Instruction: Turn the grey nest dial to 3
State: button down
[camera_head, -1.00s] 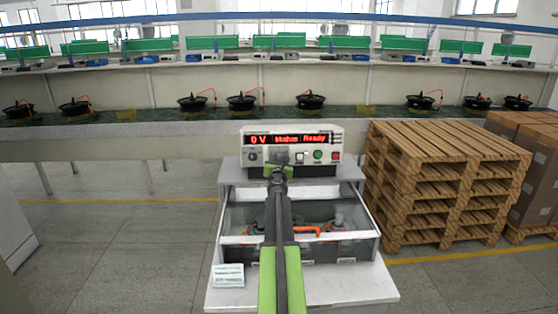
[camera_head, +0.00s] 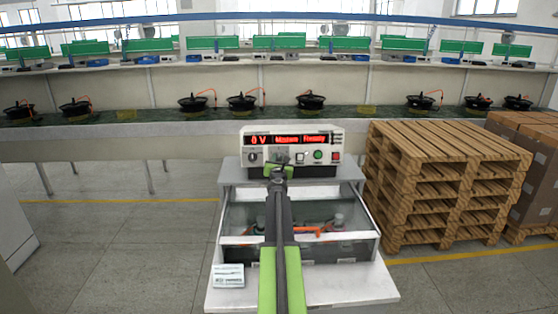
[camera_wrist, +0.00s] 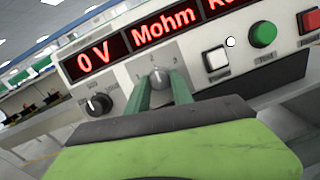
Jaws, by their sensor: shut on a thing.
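The grey nest dial (camera_wrist: 160,80) is a small grey knob on the white front panel of the tester (camera_wrist: 128,87). Marks 1, 2 and 3 are printed in an arc above it; I cannot tell which one it points to. The two green fingers of my gripper (camera_wrist: 161,92) are shut on the dial, one on each side. In the head view my gripper (camera_head: 278,170) is at the lower middle of the tester (camera_head: 338,143), and my arm hides the dial there. The red display reads 0 V, Mohm, Ready.
A black knob (camera_wrist: 98,103) is left of the dial. A white button (camera_wrist: 216,59), a green button (camera_wrist: 263,34) and a red button (camera_head: 336,156) are to its right. A clear-lidded box (camera_head: 352,217) stands in front below. Stacked pallets (camera_head: 445,160) are close on the right.

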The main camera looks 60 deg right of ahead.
jog(key=shift+a, duration=0.1)
jog(key=m+g+p, duration=0.1)
jog(key=m, duration=0.3)
jog(key=m+g+p, duration=0.1)
jog(key=m, duration=0.2)
jog(key=shift+w+r+m, duration=0.15)
jog(key=shift+w+m, duration=0.05)
jog(key=shift+m, duration=0.2)
jog(key=m+g+p, duration=0.1)
jog(key=m+p, duration=0.1)
jog(key=m, duration=0.3)
jog(key=shift+y, duration=0.3)
jog(key=shift+m, duration=0.3)
jog(key=c, duration=1.1)
grip_release()
jog(key=shift+a, duration=0.1)
jog(key=p+v, duration=0.3)
jog(key=v, duration=1.4)
jog(key=shift+a, duration=0.2)
